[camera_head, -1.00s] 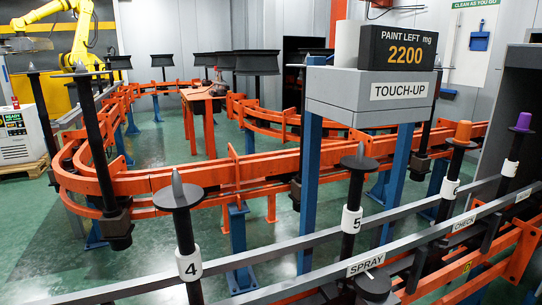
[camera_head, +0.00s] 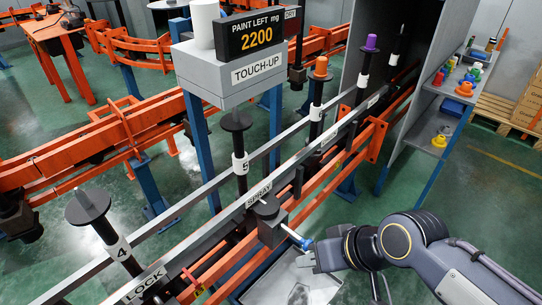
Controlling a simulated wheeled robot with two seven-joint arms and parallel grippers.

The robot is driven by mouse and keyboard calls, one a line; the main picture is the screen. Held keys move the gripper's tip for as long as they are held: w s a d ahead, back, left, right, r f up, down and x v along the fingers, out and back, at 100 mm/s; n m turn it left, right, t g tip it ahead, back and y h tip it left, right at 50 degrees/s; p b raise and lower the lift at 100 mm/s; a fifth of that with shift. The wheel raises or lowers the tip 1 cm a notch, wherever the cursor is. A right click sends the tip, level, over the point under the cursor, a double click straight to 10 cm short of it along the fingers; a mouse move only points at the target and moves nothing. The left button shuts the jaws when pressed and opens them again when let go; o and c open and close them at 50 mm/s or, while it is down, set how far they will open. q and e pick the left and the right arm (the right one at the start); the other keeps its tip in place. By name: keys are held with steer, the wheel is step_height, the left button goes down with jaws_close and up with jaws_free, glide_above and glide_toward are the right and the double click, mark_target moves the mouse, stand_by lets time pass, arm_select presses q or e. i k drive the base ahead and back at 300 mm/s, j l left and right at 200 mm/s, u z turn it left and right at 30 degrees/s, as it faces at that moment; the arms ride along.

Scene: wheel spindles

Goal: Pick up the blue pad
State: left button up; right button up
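I cannot clearly make out a blue pad. Small coloured pieces stand on the grey shelf unit (camera_head: 428,103) at the right, among them an orange one (camera_head: 465,90) and a yellow one (camera_head: 439,141). Some bluish pieces there are too small to identify. My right gripper (camera_head: 306,258) is at the lower middle, beside a grey block on the rail and over a pale tray (camera_head: 330,291). A small blue-ended rod (camera_head: 302,242) shows right by its fingers; I cannot tell whether they touch it. The finger gap is unclear. My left gripper is out of view.
The rail with SPRAY (camera_head: 259,193) and LOCK labels runs diagonally past my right gripper, with upright spindles along it. The TOUCH-UP box (camera_head: 256,72) stands behind. Pallets with cartons (camera_head: 528,100) are at far right. Green floor is open between.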

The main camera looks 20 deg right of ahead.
mark_target(482, 56)
steer(key=k+z, duration=0.25)
steer(key=z, duration=0.15)
steer(key=k+l+z, duration=0.1)
steer(key=z, duration=0.3)
steer(key=k+l+z, duration=0.25)
steer(key=z, duration=0.15)
